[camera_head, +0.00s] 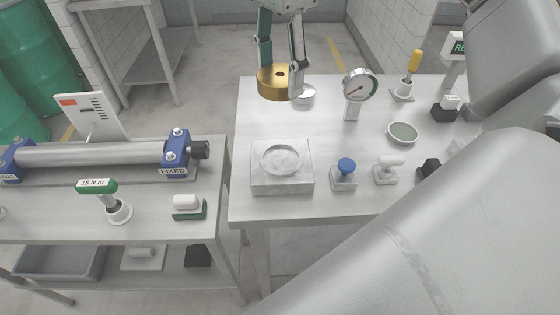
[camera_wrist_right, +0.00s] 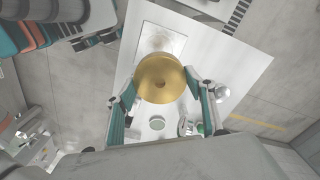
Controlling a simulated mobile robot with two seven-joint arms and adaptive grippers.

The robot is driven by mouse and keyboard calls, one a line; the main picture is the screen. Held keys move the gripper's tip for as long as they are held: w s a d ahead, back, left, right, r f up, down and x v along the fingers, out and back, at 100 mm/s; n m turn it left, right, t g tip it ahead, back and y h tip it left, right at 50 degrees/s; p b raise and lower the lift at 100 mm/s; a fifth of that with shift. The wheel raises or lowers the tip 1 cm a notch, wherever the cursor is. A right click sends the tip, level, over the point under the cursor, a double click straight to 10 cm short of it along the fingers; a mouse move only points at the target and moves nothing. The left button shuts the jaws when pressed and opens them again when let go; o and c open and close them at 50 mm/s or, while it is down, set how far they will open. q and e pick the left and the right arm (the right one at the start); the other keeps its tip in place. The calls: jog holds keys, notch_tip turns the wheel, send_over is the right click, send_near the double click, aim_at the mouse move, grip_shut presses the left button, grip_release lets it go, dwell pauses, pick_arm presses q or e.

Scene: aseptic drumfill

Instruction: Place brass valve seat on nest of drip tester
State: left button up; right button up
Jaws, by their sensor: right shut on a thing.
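The brass valve seat (camera_head: 272,84) is a gold ring-shaped disc with a small central hole. My right gripper (camera_head: 280,72) is shut on it and holds it up above the back left part of the right table. In the right wrist view the brass valve seat (camera_wrist_right: 160,79) sits between the two fingers of my right gripper (camera_wrist_right: 160,92). The drip tester's nest (camera_head: 282,160) is a round recess on top of a pale square block (camera_head: 282,184) near the table's front left. The nest looks empty. The valve seat is apart from it. My left gripper is not in view.
A left bench (camera_head: 60,225) carries a clamped metal cylinder (camera_head: 95,155). A gap separates the tables.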

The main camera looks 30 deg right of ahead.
jog(key=shift+s+r+m, duration=0.1)
jog(key=shift+r+m, duration=0.3)
jog(key=shift+m, duration=0.3)
jog(key=shift+f, duration=0.4)
jog(key=b, duration=0.3)
send_over(281, 160)
notch_tip(281, 160, down, 14)
jog(key=shift+r, duration=0.15)
jog(key=shift+f, duration=0.65)
notch_tip(281, 160, down, 3)
jog(key=shift+f, duration=0.1)
jog(key=shift+f+b, duration=0.3)
jog(key=shift+f, duration=0.1)
